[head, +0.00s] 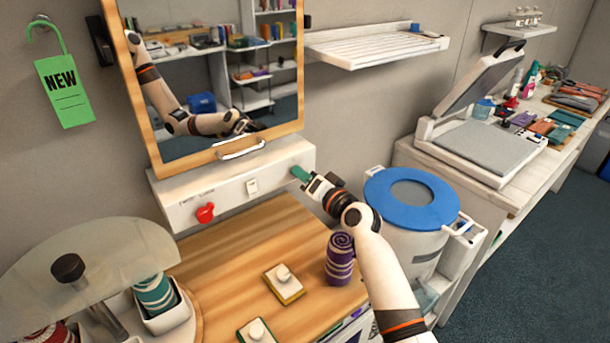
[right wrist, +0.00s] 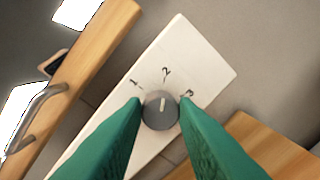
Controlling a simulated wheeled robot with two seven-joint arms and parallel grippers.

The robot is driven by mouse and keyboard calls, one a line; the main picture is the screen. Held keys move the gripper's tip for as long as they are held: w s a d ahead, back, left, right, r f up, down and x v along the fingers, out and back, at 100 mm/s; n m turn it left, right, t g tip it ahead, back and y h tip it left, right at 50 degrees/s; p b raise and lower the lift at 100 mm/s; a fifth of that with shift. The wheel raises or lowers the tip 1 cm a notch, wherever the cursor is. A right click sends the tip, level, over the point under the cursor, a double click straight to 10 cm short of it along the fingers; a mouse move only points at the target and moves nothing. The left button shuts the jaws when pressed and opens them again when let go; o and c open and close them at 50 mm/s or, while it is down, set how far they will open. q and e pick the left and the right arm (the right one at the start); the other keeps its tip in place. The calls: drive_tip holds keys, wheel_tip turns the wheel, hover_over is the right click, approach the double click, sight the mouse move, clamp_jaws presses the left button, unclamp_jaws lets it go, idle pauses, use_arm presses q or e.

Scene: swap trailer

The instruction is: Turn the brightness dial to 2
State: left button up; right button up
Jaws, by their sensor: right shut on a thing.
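The brightness dial (right wrist: 160,110) is a round grey knob on a white panel (right wrist: 205,60) marked 1, 2 and 3. Its pale pointer line points up in the right wrist view, about toward the 2. My right gripper (right wrist: 161,104) has its green fingers on both sides of the dial, shut on it. In the head view the right gripper (head: 299,173) is at the right end of the white panel (head: 228,186) under the mirror, and its fingers hide the dial. My left gripper is not in view.
The panel also carries a red knob (head: 205,212) and a white switch (head: 252,186). Below are a wooden counter (head: 225,250), a purple striped roll (head: 340,258) and a yellow-based block with a knob (head: 284,285). A blue-lidded bin (head: 378,195) stands close right of my arm.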

idle(0.4)
drive_tip(key=o, duration=1)
drive_tip(key=b+v, duration=0.1)
drive_tip(key=v, duration=1.1)
drive_tip(key=shift+s+d+f, duration=0.1)
